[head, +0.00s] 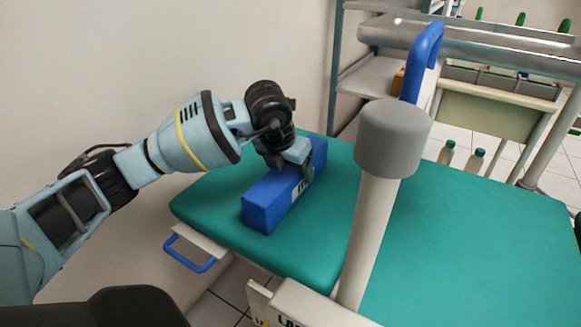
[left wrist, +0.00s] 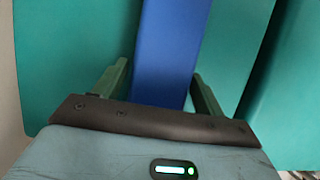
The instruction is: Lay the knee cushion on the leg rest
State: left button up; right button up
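The knee cushion, a long blue block (head: 268,205), lies on the left section of a teal padded surface (head: 225,187). I cannot tell for sure which teal section is the leg rest. My left gripper (head: 298,157) is over the far half of the cushion, pointing down. In the left wrist view the two fingers (left wrist: 160,82) stand apart, one on each side of the blue cushion (left wrist: 165,60). A narrow gap shows at the left finger; contact at the right finger is unclear. My right gripper is in neither view.
A pale post with a grey cap (head: 392,140) rises in front of the teal surface, right of the cushion. A second teal section (head: 480,240) lies to the right. A blue handle (head: 190,256) sticks out at the near left edge. Metal shelving (head: 365,80) stands behind.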

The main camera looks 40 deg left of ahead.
pick_arm(q)
jog(key=shift+o, duration=1.1)
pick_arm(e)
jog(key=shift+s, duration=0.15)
pick_arm(q)
jog(key=shift+r, duration=0.15)
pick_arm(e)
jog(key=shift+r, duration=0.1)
pick_arm(q)
jog(key=shift+s+r, duration=0.1)
jog(key=shift+r, duration=0.3)
jog(key=p+v, duration=0.4)
jog(key=v, duration=0.6)
jog(key=shift+r, duration=0.15)
jog(key=shift+s+d+r, duration=0.1)
jog(key=shift+s+r, duration=0.2)
jog(key=shift+r, duration=0.15)
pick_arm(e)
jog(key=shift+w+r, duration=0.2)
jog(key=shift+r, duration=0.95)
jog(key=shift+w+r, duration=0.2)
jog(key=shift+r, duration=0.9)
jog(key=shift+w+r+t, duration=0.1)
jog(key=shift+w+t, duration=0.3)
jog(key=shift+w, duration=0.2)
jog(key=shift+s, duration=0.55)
